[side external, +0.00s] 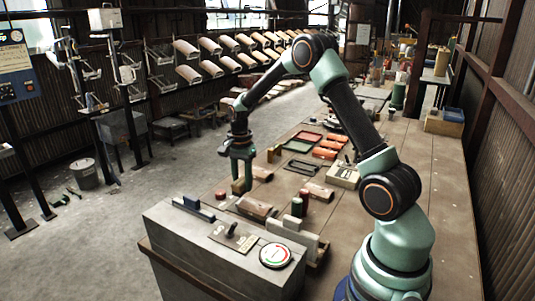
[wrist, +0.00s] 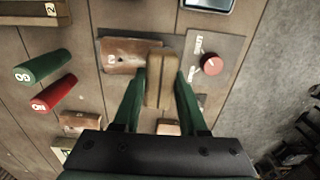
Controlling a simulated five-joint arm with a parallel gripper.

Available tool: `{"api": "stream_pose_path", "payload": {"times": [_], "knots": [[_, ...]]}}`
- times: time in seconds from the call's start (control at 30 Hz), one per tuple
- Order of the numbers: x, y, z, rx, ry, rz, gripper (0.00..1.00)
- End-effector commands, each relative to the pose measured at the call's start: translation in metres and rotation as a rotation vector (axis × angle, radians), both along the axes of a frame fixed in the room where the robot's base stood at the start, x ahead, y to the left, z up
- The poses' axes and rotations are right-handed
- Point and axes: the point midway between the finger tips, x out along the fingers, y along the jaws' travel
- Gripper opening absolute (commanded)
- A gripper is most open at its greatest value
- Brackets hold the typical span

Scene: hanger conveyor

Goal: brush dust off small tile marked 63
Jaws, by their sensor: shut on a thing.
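My gripper (side external: 240,153) points down over the bench and is shut on a wooden block-like brush (side external: 238,187). In the wrist view my two green fingers (wrist: 161,82) hold the brush (wrist: 162,88) between them. A brown tile (wrist: 122,55) with a pale mark lies just left of the brush, partly covered by it; I cannot tell whether they touch. A smaller brown tile (wrist: 80,122) lies at lower left, and part of another pale tile (wrist: 168,127) shows between the fingers. No number 63 is readable on any tile.
A grey plate with a red button (wrist: 212,65) lies right of the brush. In the side view, a grey cabinet with a round dial (side external: 275,255) stands in front, and orange blocks (side external: 325,153) lie farther back.

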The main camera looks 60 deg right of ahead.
Motion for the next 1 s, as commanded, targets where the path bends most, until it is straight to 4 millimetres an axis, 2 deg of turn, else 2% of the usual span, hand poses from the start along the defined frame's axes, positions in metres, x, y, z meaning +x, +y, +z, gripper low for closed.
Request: {"api": "stream_pose_path", "payload": {"times": [0.23, 1.0], "knots": [[-0.001, 0.000, -0.027, 0.001, 0.004, 0.000, 0.00], [-0.068, 0.000, -0.028, 0.000, 0.001, 0.000, 0.00]]}}
